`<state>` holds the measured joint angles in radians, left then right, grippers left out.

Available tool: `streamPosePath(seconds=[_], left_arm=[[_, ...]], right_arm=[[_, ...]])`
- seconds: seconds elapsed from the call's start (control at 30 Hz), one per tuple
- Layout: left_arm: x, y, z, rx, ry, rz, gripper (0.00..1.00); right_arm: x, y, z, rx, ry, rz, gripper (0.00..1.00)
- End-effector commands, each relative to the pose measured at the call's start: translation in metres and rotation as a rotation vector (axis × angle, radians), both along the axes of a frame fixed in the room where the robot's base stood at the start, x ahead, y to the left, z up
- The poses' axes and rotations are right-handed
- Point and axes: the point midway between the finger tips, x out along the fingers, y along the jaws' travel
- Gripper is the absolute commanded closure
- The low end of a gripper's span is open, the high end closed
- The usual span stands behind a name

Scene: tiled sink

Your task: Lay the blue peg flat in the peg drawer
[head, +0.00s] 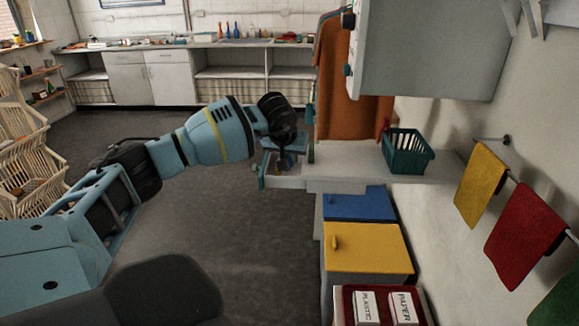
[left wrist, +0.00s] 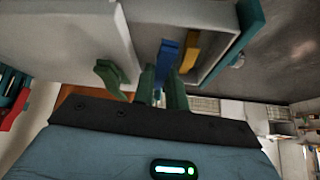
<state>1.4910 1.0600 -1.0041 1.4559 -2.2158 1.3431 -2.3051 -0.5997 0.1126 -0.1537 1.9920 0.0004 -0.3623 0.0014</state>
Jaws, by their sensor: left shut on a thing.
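The peg drawer (left wrist: 218,58) is pulled open in the left wrist view, a pale box with a teal front. It also shows at the end of the counter in the head view (head: 285,182). My left gripper (left wrist: 163,90) has its two green fingers shut on the blue peg (left wrist: 166,56). The peg's free end points into the drawer opening; I cannot tell whether it touches the bottom. A yellow peg (left wrist: 190,48) is in the drawer beside it. In the head view my left gripper (head: 290,145) is over the drawer and its fingers are mostly hidden. My right gripper is out of view.
A green piece (left wrist: 110,76) stands just left of the fingers in the left wrist view. In the head view, a teal basket (head: 408,154) stands on the counter (head: 355,172). Blue and yellow bins (head: 368,248) are below. A wall cabinet (head: 425,50) hangs above.

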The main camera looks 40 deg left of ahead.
Motion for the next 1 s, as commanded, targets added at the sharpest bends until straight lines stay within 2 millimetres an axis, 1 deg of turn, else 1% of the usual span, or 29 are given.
streamPosePath(seconds=[0.23,0.47,0.67,0.7,0.73,0.77,1.0], left_arm=[[0.0,0.001,-0.032,-0.001,0.002,0.001,1.0],[0.001,0.001,-0.035,-0.001,-0.001,0.002,1.0],[0.001,0.001,-0.04,-0.001,0.001,0.001,1.0],[0.001,0.001,-0.039,0.0,0.0,0.001,0.82],[0.001,0.001,-0.039,0.0,0.0,0.001,0.79],[0.001,0.001,-0.039,0.0,0.0,0.001,0.77],[0.001,0.001,-0.038,-0.001,-0.001,0.002,0.77]], right_arm=[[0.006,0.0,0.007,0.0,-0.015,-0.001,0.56],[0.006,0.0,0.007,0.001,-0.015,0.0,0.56],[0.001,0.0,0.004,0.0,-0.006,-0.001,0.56],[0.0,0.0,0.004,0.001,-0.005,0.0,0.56],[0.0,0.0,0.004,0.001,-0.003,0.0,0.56],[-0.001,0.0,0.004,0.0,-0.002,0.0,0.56],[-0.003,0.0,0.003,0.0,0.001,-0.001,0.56]])
